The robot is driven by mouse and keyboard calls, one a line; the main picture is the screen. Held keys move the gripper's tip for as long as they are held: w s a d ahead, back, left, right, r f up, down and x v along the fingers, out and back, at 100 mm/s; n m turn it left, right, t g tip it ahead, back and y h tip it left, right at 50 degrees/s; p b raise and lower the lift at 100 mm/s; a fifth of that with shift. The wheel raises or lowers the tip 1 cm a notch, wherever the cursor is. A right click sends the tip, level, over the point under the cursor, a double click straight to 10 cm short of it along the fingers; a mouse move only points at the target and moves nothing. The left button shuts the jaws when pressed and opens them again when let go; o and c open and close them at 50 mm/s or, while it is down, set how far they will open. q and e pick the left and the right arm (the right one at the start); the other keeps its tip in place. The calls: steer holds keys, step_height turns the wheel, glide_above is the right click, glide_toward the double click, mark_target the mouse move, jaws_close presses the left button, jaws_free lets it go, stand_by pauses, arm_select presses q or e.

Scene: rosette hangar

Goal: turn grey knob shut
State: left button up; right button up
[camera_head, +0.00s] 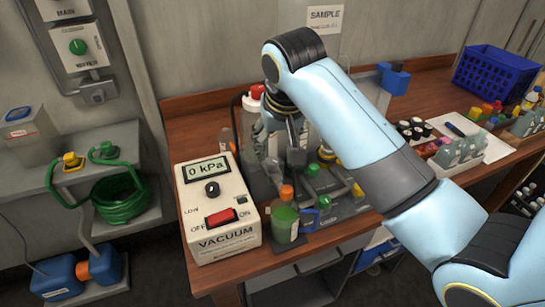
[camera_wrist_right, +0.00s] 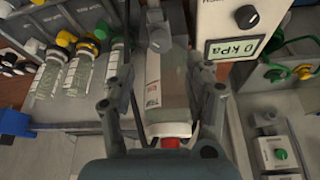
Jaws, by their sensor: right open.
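A grey knob (camera_wrist_right: 160,39) shows in the right wrist view, beyond and between the two fingers. My right gripper (camera_wrist_right: 160,78) is open, with one finger on each side of the gap. In the head view my right gripper (camera_head: 281,135) is over the rack behind the vacuum box, and it and my arm hide much of the rack. I cannot clearly tell the grey knob from the gripper there. The fingers look apart from the knob; contact cannot be made out. My left gripper is not in view.
The vacuum box (camera_head: 225,222) reads 0 kPa, left of the gripper. A red-capped bottle (camera_wrist_right: 167,100) stands close between the fingers. A green bottle with an orange cap (camera_head: 285,220) stands in front. Several capped vials crowd the rack. A blue crate (camera_head: 495,76) is at right.

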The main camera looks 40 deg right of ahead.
mark_target(271, 161)
steer(key=x, duration=0.8)
steer(key=shift+w+f+p, duration=0.2)
steer(key=shift+p, duration=0.2)
steer(key=shift+d, duration=0.1)
steer(key=shift+c, duration=0.3)
jaws_close()
steer(key=shift+m, duration=0.4)
steer(key=shift+m+g+h, duration=0.3)
steer(key=shift+m+h, duration=0.2)
steer(key=shift+m, duration=0.75)
steer(key=shift+m+g+h, duration=0.3)
steer(key=shift+m+h, duration=0.2)
steer(key=shift+m, duration=0.75)
